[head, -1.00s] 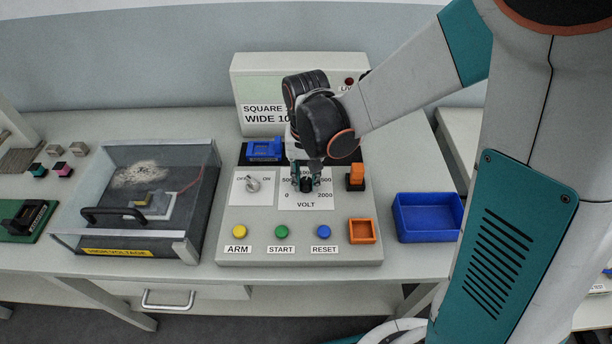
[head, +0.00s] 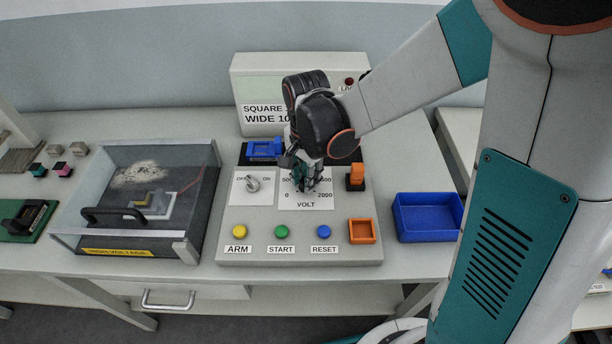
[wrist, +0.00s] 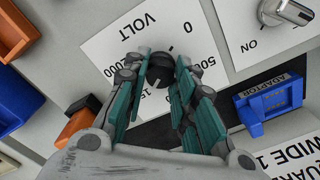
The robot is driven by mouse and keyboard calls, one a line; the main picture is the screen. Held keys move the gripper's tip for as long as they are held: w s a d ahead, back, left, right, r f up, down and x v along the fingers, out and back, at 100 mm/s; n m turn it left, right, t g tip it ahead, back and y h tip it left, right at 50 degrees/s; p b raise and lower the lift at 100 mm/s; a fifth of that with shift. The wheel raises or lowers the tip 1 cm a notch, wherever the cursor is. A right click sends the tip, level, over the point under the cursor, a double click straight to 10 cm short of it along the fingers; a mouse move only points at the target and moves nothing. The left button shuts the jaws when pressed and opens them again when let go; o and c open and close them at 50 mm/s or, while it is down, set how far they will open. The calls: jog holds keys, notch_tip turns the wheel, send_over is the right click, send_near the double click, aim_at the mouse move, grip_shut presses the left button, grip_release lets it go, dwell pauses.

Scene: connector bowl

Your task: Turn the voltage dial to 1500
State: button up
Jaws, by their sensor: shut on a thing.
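The black voltage dial (wrist: 160,68) sits on the white VOLT plate (head: 303,202). In the wrist view my gripper (wrist: 159,73) has its teal fingers on both sides of the dial, shut on it. In the head view my gripper (head: 305,185) points down over the plate and largely hides the dial. In the wrist view 0, 500 and 2000 show around the dial, some partly covered. A label starting with 15 shows between the fingers, beside a short light mark. The dial's exact setting is hard to read.
Left of the plate is an OFF/ON knob (head: 253,184). An orange switch (head: 356,175) stands close on the right. ARM, START and RESET buttons line the front. A blue bin (head: 428,218) stands right of the panel, and a clear-lidded box (head: 140,195) left.

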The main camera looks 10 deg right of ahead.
dwell(0.3)
jog(key=o, duration=1.1)
jog(key=shift+c, duration=0.2)
notch_tip(320, 180, up, 12)
